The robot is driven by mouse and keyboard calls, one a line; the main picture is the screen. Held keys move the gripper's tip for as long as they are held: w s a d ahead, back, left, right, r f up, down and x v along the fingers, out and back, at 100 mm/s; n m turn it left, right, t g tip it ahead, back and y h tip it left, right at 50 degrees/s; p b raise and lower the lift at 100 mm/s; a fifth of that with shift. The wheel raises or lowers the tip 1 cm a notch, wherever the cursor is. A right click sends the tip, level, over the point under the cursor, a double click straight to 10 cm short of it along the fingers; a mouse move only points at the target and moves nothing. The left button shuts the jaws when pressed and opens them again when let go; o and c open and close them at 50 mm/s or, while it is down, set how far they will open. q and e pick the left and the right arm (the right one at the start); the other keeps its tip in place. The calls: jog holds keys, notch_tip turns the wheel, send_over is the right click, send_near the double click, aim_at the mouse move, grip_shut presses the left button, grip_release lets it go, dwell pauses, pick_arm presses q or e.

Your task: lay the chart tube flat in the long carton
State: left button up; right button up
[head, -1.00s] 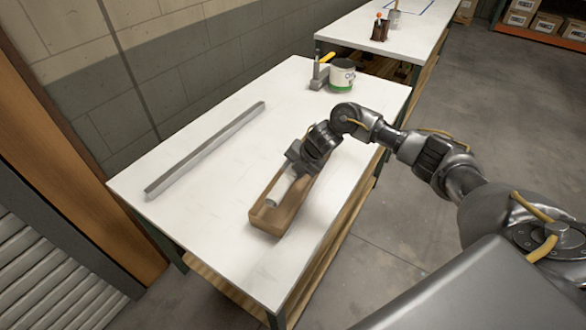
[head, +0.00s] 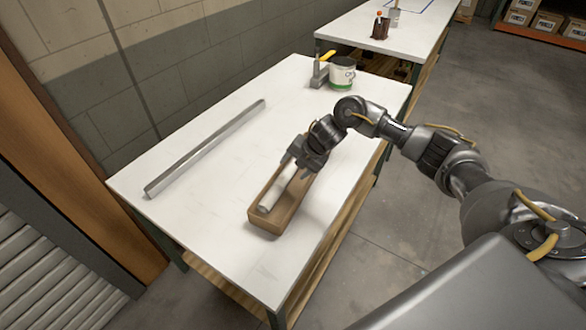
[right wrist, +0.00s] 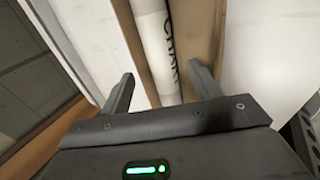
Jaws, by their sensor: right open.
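The long carton (head: 266,224) is a brown open-topped box on the white table. The white chart tube (head: 274,194) lies lengthwise inside it, along the carton's left side as I see it. In the right wrist view the tube (right wrist: 156,48) shows dark lettering and lies beside the carton's brown wall (right wrist: 196,45). My right gripper (head: 302,168) is over the far part of the carton. In the right wrist view its fingers (right wrist: 160,88) are open and apart on either side of the tube, with nothing gripped. The gripper hides the tube's far end. My left gripper is not in view.
A long grey metal bar (head: 207,147) lies on the table to the left. A second table (head: 350,30) lies beyond. The near table surface is clear.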

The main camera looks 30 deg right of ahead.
jog(key=v, duration=0.9)
jog(key=shift+b, duration=0.3)
dwell(0.6)
